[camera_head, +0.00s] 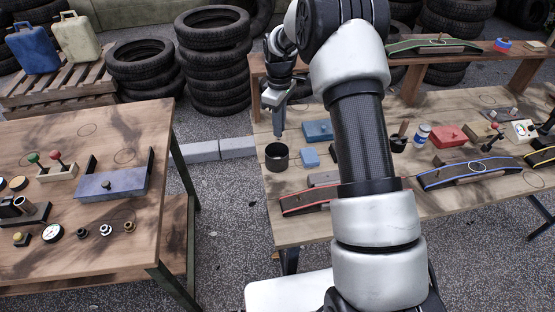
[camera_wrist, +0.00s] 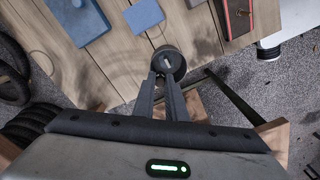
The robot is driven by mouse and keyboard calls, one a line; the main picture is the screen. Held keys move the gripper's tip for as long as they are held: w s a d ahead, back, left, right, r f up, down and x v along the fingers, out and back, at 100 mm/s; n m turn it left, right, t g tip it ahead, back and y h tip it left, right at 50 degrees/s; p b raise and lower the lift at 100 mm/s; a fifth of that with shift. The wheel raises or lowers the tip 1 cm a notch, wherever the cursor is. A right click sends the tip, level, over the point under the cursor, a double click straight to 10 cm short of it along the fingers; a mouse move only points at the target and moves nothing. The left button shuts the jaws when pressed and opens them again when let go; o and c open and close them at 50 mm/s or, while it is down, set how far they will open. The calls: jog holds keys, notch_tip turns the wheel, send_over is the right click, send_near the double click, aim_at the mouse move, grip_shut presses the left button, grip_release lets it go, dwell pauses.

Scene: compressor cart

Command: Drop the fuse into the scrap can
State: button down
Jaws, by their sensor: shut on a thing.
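The scrap can (camera_head: 277,160) is a small dark round can on the left part of the right-hand table. In the wrist view, the can (camera_wrist: 180,74) lies just beyond my fingertips, its opening facing the camera. My gripper (camera_head: 279,132) points down above the can in the head view. In the wrist view my gripper (camera_wrist: 162,76) has its fingers close together at the tips, shut on a small pale piece, the fuse (camera_wrist: 167,62), seen against the can's dark opening. The fuse is too small to make out in the head view.
A blue box (camera_head: 318,131) and a small blue block (camera_head: 310,157) stand right of the can. A red-edged curved piece (camera_head: 306,202) lies in front. My arm hides part of this table. The left table (camera_head: 110,215) holds a blue-grey block and several small parts.

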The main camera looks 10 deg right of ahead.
notch_tip(320, 180, down, 5)
jog(key=b, duration=0.2)
jog(key=shift+f+b, duration=0.1)
jog(key=shift+b, duration=0.3)
jog(key=c, duration=1.7)
grip_release()
notch_tip(320, 180, up, 18)
jog(key=shift+f+p, duration=0.25)
jog(key=shift+p, duration=0.55)
